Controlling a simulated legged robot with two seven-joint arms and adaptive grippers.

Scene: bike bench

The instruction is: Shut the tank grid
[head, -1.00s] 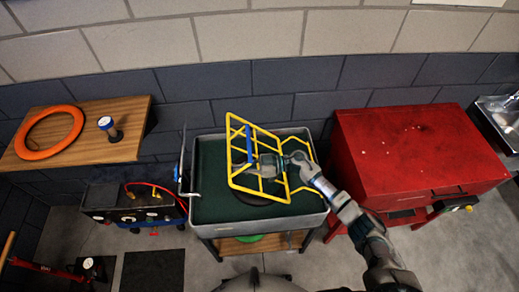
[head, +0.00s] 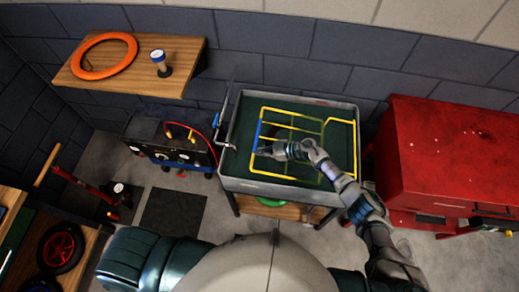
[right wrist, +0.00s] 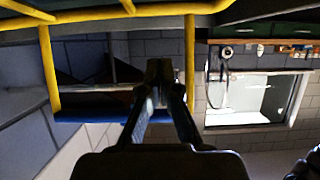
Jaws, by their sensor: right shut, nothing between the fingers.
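My right gripper (head: 264,151) is shut and empty, in front of the grid near the blue bar. In the right wrist view, the shut fingers (right wrist: 160,70) point between yellow bars (right wrist: 190,60), with the blue bar (right wrist: 85,115) behind them; contact is unclear. My left gripper is not in view.
A red cabinet (head: 450,150) stands right of the tank. A box with hoses (head: 180,150) stands close by the tank's left side.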

